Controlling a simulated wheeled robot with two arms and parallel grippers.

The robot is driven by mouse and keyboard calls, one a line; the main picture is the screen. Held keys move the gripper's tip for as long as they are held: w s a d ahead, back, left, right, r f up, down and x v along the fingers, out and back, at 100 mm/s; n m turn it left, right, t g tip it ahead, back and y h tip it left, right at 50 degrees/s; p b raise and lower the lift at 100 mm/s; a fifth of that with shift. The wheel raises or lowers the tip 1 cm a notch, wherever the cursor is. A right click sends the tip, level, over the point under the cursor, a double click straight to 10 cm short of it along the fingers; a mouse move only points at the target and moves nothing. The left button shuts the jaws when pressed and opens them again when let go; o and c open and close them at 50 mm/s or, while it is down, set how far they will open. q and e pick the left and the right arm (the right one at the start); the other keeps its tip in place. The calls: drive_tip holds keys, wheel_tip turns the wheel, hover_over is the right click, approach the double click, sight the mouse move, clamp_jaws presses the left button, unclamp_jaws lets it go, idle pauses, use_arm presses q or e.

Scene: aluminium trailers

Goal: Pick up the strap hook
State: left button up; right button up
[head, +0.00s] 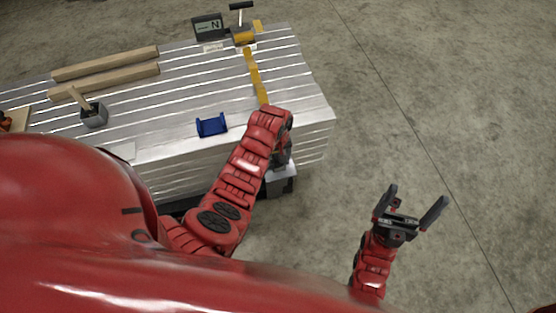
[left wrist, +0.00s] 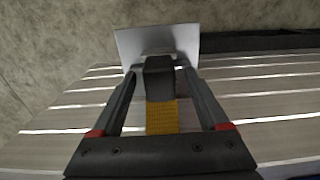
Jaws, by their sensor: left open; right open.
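The strap hook (left wrist: 159,78) is a dark piece at the end of a yellow strap (left wrist: 162,117) in the left wrist view. My left gripper (left wrist: 158,62) is open, with one finger on each side of the hook; contact cannot be told. In the head view the yellow strap (head: 254,72) runs over the trailer bed (head: 185,90) to the near edge, where my left arm hides its end and the hook. My left gripper is mostly hidden there, pointing down by the trailer's side. My right gripper (head: 412,208) is open and empty above the floor.
A grey metal plate (head: 281,186) juts from the trailer's side; it also shows in the left wrist view (left wrist: 185,38). On the bed are a blue bracket (head: 211,124), a mallet (head: 93,113), wooden beams (head: 105,64), a display (head: 209,26) and a ratchet (head: 243,35). Floor is clear at right.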

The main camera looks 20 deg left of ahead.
use_arm(q)
clamp_jaws()
drive_tip(key=shift+r, duration=0.15)
idle(0.4)
drive_tip(key=shift+r, duration=0.25)
drive_tip(key=r, duration=0.3)
drive_tip(key=shift+s+p, duration=0.35)
drive_tip(key=s+d+r+p, duration=0.1)
drive_tip(key=s+p, duration=0.1)
drive_tip(key=s, duration=1.2)
wheel_tip(320, 180, up, 11)
drive_tip(key=p, duration=1.1)
hover_over(277, 157)
drive_tip(key=shift+w+d+r, duration=0.1)
drive_tip(key=shift+w, duration=0.15)
